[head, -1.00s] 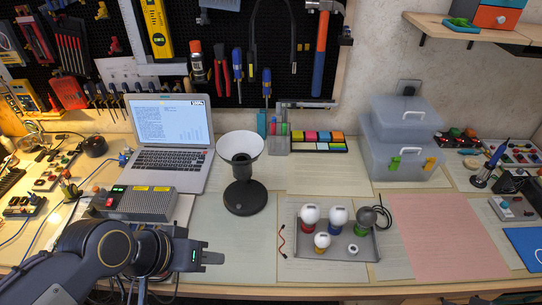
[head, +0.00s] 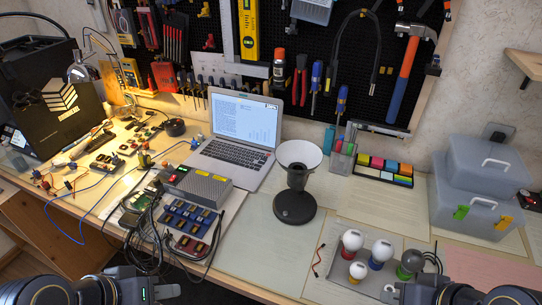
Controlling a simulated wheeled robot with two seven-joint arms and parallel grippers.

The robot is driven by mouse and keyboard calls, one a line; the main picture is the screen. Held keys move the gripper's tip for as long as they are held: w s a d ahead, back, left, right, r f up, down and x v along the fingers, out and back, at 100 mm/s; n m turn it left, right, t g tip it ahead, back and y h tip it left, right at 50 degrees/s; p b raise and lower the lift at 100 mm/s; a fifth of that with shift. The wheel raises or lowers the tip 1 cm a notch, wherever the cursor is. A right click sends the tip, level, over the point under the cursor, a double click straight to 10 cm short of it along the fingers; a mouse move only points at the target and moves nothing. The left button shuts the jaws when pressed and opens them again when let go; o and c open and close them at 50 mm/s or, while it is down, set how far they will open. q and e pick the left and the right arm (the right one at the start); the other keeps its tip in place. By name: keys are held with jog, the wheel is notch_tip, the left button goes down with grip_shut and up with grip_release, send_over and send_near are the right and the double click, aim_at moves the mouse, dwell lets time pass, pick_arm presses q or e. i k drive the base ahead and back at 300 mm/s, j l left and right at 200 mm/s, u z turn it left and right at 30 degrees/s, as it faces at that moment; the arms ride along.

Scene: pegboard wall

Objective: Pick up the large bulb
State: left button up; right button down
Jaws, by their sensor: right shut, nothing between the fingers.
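A grey tray (head: 337,272) at the lower right holds several bulbs. Three are of similar larger size: a white bulb with a red base (head: 352,239), a white bulb with a blue base (head: 382,249) and a grey bulb with a green base (head: 411,261). A smaller white bulb with a yellow base (head: 357,270) stands in front. My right gripper (head: 391,291) is shut and empty at the tray's front right, partly hiding that corner. My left gripper (head: 168,291) is at the bottom edge, far left of the tray; its jaw opening is not clear.
A black lamp with a white shade (head: 296,190) stands left of and behind the tray. A laptop (head: 245,125), a grey power box (head: 197,186) and cables lie further left. Clear storage boxes (head: 478,200) stand at the right. The mat between lamp and front edge is clear.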

aim_at(383, 250)
jog(key=k+l+u, duration=0.15)
jog(key=l+u, duration=0.15)
jog(key=k+l+u, duration=0.2)
jog(key=l+u, duration=0.15)
jog(key=l, duration=0.15)
jog(key=k+l+u, duration=0.65)
jog(key=k+l, duration=0.45)
jog(key=l, duration=0.15)
jog(key=k+l, duration=0.95)
jog(key=k, duration=0.15)
jog(key=i+j+z, duration=0.1)
jog(key=i+j, duration=0.55)
jog(key=i+j+z, duration=0.1)
jog(key=i+j, duration=0.5)
jog(key=i+j+z, duration=0.1)
jog(key=i+j, duration=0.5)
jog(key=j, duration=0.25)
